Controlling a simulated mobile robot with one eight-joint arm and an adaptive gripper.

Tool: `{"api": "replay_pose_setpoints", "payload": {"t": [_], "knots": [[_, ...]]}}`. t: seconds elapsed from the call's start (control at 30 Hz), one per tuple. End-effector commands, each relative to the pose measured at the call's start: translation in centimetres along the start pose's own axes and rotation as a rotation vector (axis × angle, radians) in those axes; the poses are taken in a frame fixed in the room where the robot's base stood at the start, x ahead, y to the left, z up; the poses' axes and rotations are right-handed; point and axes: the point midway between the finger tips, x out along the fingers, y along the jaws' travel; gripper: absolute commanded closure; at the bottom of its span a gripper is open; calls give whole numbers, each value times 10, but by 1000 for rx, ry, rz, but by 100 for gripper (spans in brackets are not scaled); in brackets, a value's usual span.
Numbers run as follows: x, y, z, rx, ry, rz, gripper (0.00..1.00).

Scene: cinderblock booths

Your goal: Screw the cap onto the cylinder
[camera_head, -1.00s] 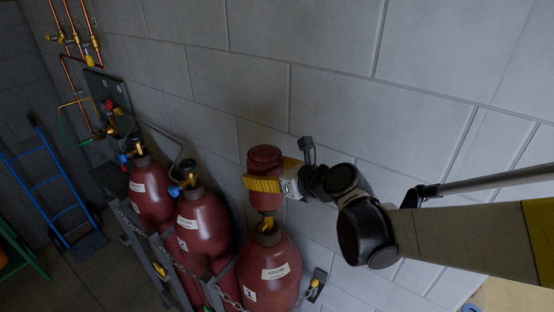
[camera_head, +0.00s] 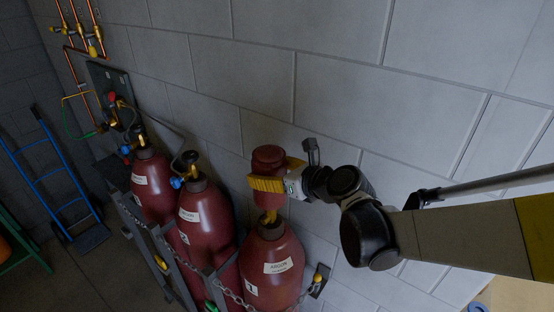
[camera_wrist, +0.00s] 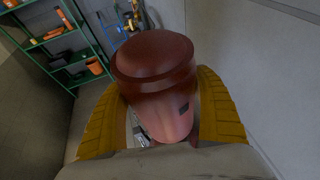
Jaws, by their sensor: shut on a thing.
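The cap (camera_head: 268,160) is dark red with a rounded top. My gripper (camera_head: 268,184) is shut on it, with yellow ribbed fingers around its sides. The cap also fills the middle of the wrist view (camera_wrist: 155,75), upright between both fingers (camera_wrist: 160,112). The cylinder's neck is hidden in the wrist view.
Two more red cylinders (camera_head: 205,225) (camera_head: 152,185) with valves and hoses stand to the left, behind a chain (camera_head: 160,243). A block wall (camera_head: 330,90) rises close behind. A blue hand truck (camera_head: 50,185) stands far left. Green shelves (camera_wrist: 60,45) show in the wrist view.

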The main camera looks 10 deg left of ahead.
Motion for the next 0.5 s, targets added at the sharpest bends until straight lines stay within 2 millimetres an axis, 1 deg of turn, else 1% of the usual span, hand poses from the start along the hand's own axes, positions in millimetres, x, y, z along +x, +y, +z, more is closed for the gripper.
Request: {"api": "replay_pose_setpoints", "payload": {"t": [0.5], "knots": [[10,0,-24,1,-1,-1,65]]}}
